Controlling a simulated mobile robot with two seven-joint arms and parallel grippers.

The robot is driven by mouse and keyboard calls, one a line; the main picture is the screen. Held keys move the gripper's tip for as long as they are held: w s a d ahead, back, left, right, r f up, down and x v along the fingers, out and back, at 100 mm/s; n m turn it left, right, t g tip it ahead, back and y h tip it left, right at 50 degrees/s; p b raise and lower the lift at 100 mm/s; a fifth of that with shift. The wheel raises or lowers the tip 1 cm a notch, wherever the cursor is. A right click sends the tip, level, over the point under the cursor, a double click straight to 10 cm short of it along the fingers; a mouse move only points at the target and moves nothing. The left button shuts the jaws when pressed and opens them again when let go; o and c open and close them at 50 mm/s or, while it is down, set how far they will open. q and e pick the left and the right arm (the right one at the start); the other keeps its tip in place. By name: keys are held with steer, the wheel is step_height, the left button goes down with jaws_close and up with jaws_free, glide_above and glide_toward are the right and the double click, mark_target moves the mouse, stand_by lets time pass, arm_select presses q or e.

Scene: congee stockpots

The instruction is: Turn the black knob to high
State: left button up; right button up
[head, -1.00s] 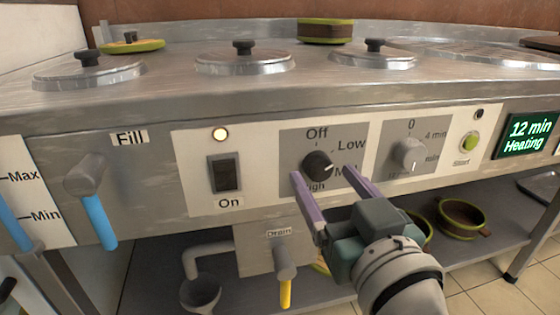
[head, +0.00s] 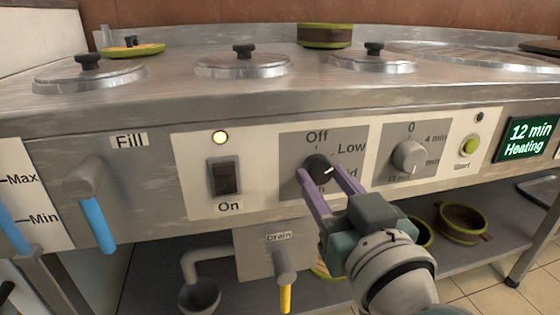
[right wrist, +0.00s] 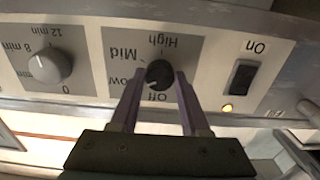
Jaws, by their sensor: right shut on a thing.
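The black knob (head: 318,168) sits on a grey dial plate marked Off, Low, Mid and High. Its pale mark is on the right side in the head view; the exact setting is hard to tell. My right gripper (head: 325,178) is shut on the knob, one finger on each side. In the right wrist view the knob (right wrist: 159,73) shows between the fingertips (right wrist: 159,78), upside down. The fingers cover part of the High and Mid labels in the head view. My left gripper is not in view.
A grey timer knob (head: 409,156) is just right of the dial, with a green start button (head: 469,146) and a display (head: 527,138) reading "12 min Heating". A black On switch (head: 225,177) is to the left, under a lit lamp. A yellow drain handle (head: 285,292) hangs below.

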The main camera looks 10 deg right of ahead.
jaws_close()
steer(key=shift+m, duration=0.3)
steer(key=m+p, duration=0.1)
steer(key=m, duration=0.3)
steer(key=shift+r+m, duration=0.1)
steer(key=shift+m, duration=0.2)
steer(key=m, duration=1.2)
steer(key=shift+a+m, duration=0.1)
steer(key=shift+m, duration=0.2)
steer(key=m+b, duration=0.1)
steer(key=m, duration=0.5)
steer(key=shift+r, duration=0.1)
